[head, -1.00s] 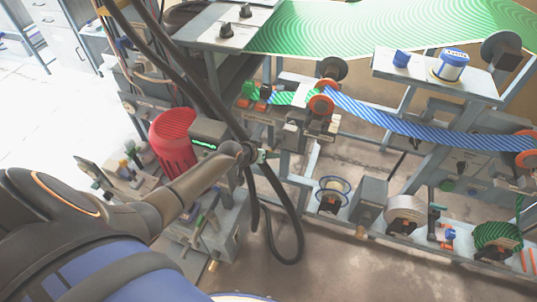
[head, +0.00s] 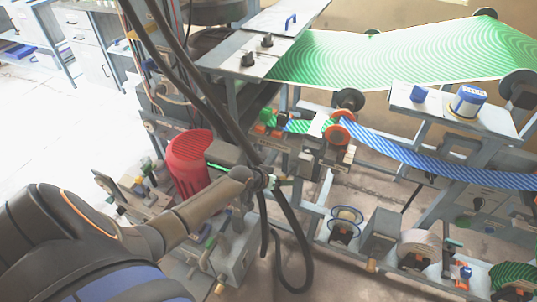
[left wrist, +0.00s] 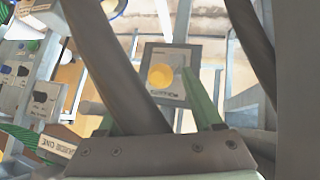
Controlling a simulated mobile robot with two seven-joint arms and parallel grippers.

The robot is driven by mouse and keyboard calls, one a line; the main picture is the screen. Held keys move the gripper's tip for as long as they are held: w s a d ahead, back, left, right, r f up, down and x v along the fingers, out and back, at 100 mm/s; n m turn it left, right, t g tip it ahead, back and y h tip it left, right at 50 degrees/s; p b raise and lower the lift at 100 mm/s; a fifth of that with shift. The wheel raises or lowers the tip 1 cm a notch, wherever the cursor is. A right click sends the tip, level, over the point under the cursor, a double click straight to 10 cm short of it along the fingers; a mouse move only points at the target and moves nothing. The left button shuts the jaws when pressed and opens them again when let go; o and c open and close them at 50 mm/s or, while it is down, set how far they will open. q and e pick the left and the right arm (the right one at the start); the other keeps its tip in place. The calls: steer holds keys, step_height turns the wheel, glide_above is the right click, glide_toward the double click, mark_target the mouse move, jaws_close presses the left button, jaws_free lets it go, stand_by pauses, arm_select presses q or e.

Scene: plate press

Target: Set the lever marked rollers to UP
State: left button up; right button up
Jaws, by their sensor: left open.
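My left gripper (head: 272,182) is at the end of my left arm, beside the black hoses in the head view. In the left wrist view its two green fingers (left wrist: 155,105) stand apart with nothing held between them. A grey plate (left wrist: 151,57) with a round yellow part (left wrist: 160,76) shows beyond and between the fingers. The lettering on the plate is too small to read surely. I cannot pick out the lever marked rollers or its setting. My right gripper is not in view.
Thick black hoses (head: 289,225) hang beside the gripper and cross the wrist view. A red drum (head: 188,168) stands left of it. Blue striped web (head: 420,160) and green web (head: 400,65) run to the right. A lower frame bears a grey box (head: 378,240) and rolls.

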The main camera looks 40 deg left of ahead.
arm_select(q)
steer(key=p+v, duration=0.2)
steer(key=v, duration=0.8)
steer(key=shift+s+r, duration=0.15)
steer(key=shift+r, duration=0.1)
steer(key=shift+a, duration=0.1)
steer(key=s+d+f+m, duration=0.2)
steer(key=s+d+f, duration=0.1)
steer(key=s+d, duration=0.6)
steer(key=s+d+f+m+h, duration=0.1)
steer(key=s+d+f+m, duration=0.1)
steer(key=s+d, duration=0.6)
steer(key=shift+s+d+f, duration=0.4)
steer(key=shift+f, duration=0.35)
